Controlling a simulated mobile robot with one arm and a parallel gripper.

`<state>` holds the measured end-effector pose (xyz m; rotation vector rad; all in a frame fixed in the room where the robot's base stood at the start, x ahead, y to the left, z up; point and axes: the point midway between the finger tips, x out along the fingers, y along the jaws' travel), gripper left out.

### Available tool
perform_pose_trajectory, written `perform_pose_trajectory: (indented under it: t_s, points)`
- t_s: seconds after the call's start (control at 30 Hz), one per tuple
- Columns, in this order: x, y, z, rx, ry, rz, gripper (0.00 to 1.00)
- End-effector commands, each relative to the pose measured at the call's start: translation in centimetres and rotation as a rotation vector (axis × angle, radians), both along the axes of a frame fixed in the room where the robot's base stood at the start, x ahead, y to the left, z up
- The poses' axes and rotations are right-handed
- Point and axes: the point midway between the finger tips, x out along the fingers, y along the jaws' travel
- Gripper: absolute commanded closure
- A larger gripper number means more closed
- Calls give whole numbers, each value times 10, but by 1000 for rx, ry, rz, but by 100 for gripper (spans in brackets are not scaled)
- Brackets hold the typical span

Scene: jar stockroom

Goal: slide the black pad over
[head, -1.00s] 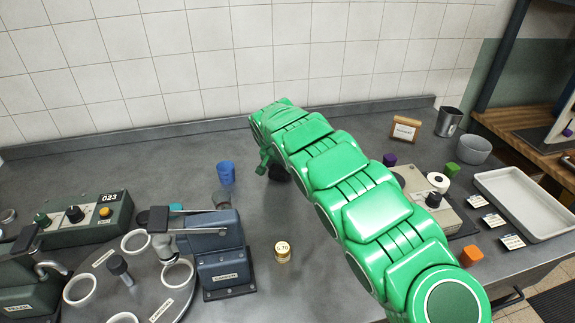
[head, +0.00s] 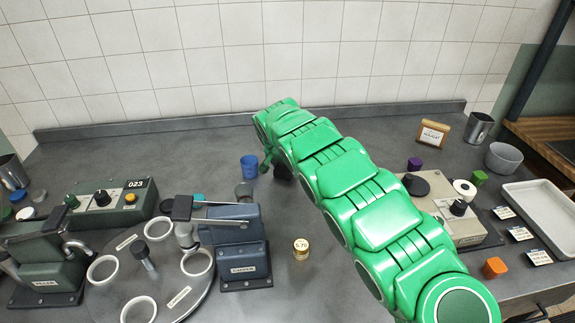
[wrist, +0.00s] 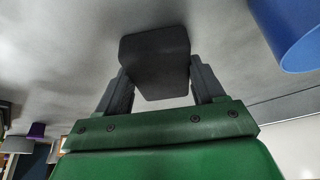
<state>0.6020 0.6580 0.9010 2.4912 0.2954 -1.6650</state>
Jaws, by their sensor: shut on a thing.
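The black pad (wrist: 154,62), a dark block with bevelled edges, sits between the two fingers of my gripper (wrist: 158,75) in the wrist view. My gripper is shut on it. In the head view my gripper (head: 270,163) is low at the counter behind my green arm, which hides most of it and the pad. Only a dark patch of the pad (head: 283,171) shows there. I cannot tell whether the pad touches the counter.
A capper (head: 235,240) and a round carousel (head: 205,288) are at front left. A small gold-lidded jar (head: 301,249) stands on clear counter.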

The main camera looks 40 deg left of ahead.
Motion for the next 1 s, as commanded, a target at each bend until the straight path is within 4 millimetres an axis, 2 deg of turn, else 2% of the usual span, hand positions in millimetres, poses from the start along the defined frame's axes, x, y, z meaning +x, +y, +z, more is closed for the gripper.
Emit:
perform_pose_trajectory:
  t_s: [0.17, 0.2, 0.37, 0.77, 1.0]
  points:
    - [0, 0, -1, 0, 1, 0, 61]
    - [0, 0, -1, 0, 1, 0, 26]
    - [0, 0, 0, 0, 1, 0, 2]
    - [0, -1, 2, 0, 0, 0, 2]
    - [-6, -2, 17, 0, -2, 0, 2]
